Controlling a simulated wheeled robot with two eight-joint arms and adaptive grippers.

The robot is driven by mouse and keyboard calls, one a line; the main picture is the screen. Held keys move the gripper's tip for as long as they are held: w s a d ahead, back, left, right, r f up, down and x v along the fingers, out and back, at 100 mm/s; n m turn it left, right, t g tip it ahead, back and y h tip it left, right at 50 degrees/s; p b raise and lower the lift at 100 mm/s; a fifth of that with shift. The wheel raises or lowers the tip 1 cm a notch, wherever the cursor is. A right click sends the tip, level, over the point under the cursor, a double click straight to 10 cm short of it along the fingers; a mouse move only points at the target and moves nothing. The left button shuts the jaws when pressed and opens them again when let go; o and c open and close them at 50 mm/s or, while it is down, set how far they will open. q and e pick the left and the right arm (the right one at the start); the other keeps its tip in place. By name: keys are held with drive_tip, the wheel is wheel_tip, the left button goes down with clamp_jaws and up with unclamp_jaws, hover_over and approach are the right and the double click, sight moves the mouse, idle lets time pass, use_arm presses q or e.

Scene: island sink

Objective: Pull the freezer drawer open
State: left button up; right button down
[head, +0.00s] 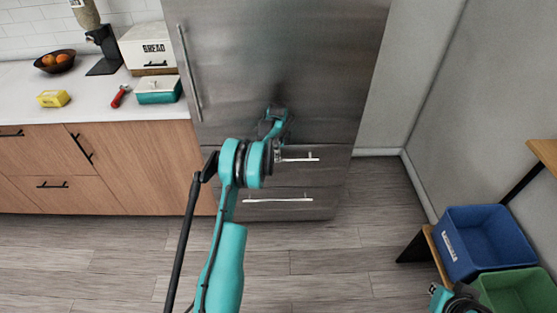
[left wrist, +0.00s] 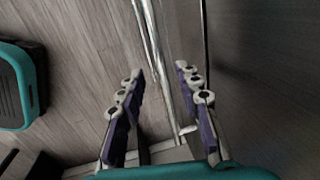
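The stainless steel fridge (head: 285,50) has two shut drawers at its bottom. The upper drawer (head: 328,172) has a bar handle (head: 308,158), partly hidden by my left arm. The lower drawer (head: 315,211) has its own bar handle (head: 278,200) in clear view. My left gripper (head: 277,153) is at the upper drawer's handle. In the left wrist view my left gripper (left wrist: 160,69) is open, with the bar handle (left wrist: 154,50) running between its two fingers; a gap shows on each side. Part of my right arm's end (head: 458,300) shows at the bottom right; its fingers are hidden.
Wooden cabinets (head: 130,160) and a white counter (head: 90,100) stand left of the fridge. A blue bin (head: 488,238) and a green bin (head: 515,292) are at the right. The wood floor (head: 330,250) before the drawers is clear.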

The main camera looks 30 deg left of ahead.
use_arm(q)
drive_tip(key=shift+w+a+f+b, duration=0.15)
drive_tip(key=shift+f+b, duration=0.1)
drive_tip(key=shift+f, duration=0.65)
drive_tip(key=shift+w+a+f+b, duration=0.15)
drive_tip(key=shift+f+b, duration=0.1)
drive_tip(key=shift+f, duration=0.6)
drive_tip(key=shift+d, duration=0.1)
clamp_jaws()
